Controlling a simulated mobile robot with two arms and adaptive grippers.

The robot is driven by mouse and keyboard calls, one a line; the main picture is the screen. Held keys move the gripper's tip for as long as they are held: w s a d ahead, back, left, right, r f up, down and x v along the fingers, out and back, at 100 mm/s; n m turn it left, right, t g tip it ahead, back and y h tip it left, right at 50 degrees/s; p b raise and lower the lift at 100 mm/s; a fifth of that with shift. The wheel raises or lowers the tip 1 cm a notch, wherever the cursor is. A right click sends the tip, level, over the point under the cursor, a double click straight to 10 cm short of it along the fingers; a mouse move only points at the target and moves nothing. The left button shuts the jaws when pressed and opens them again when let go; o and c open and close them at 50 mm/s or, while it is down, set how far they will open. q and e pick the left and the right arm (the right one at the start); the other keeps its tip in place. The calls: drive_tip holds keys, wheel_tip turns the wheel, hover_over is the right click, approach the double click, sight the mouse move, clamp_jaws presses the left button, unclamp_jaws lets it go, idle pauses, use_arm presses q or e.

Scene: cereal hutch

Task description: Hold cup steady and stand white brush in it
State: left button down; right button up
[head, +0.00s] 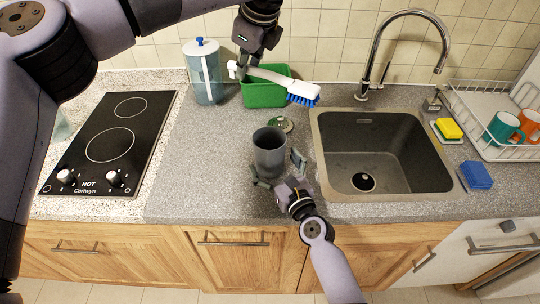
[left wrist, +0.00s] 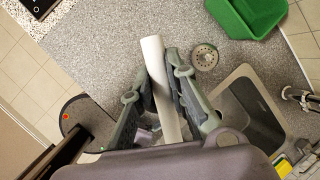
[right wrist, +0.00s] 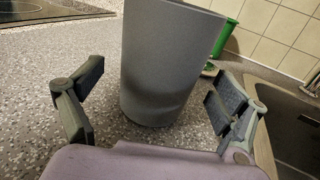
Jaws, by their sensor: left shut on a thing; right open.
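The white brush (head: 268,77) with blue bristles is held in the air by my left gripper (head: 240,68), above the back of the counter. Its bristle end points right in the head view. The left wrist view shows its white handle (left wrist: 156,65) between the shut fingers (left wrist: 165,95). The grey cup (head: 269,155) stands upright on the counter, left of the sink, and looks empty. My right gripper (head: 280,172) is open low at the cup's near side. In the right wrist view the cup (right wrist: 165,65) stands between the spread fingers (right wrist: 155,110), with gaps on both sides.
A green tub (head: 264,94) and a clear blue-lidded pitcher (head: 205,75) stand at the back. A round sink strainer (head: 281,124) lies behind the cup. The sink (head: 372,150) is to the right, the black hob (head: 110,140) to the left. Counter left of the cup is clear.

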sight(264, 146)
drive_tip(key=shift+x, duration=1.55)
drive_tip(key=shift+c, duration=0.6)
drive_tip(key=c, duration=1.1)
drive_tip(key=shift+c, duration=0.2)
